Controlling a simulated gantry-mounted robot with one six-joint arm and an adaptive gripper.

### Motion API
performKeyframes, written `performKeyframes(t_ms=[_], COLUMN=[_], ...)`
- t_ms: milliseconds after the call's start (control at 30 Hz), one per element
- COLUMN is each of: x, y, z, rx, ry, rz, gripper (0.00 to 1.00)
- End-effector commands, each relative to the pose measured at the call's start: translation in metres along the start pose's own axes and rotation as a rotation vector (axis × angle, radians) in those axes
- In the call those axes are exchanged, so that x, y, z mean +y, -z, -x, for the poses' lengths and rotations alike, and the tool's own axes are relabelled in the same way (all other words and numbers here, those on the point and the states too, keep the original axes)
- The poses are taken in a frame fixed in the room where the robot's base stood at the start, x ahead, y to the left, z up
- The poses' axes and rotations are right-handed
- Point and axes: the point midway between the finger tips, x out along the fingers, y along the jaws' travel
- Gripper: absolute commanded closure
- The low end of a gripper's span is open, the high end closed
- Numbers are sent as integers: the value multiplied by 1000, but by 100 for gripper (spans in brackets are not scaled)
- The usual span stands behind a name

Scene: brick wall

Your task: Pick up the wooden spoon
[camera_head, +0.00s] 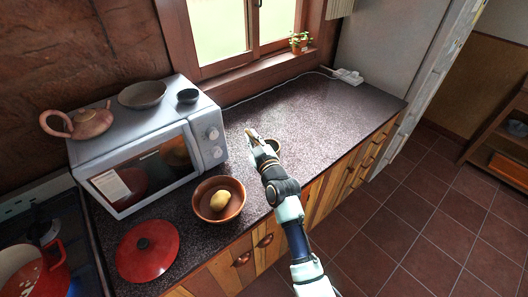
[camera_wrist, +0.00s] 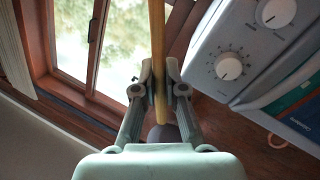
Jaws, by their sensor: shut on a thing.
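The wooden spoon (camera_wrist: 158,40) shows in the wrist view as a light brown stick running from the top edge down between my fingers. My gripper (camera_wrist: 160,76) is shut on it, one finger on each side. The spoon's upper end lies outside the wrist view. In the head view my gripper (camera_head: 258,140) is over the counter, just right of the microwave. There the spoon is small and hard to tell apart from my fingers.
The white microwave (camera_head: 207,160) stands left of my gripper, with a teapot (camera_head: 77,124) on top. A brown bowl (camera_head: 203,212) holding a yellowish item and a red lid (camera_head: 147,252) sit on the counter. The counter's right part (camera_head: 330,115) is clear, apart from a power strip (camera_head: 349,76).

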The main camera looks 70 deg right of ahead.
Motion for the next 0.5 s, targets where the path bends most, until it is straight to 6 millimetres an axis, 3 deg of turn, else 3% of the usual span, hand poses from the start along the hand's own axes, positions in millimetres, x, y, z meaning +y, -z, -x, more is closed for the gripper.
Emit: performKeyframes(t_ms=[333, 500], x=[1, 8], y=[2, 17], z=[0, 0], rx=[1, 3], ry=[0, -1], rz=[1, 2], gripper=[100, 100])
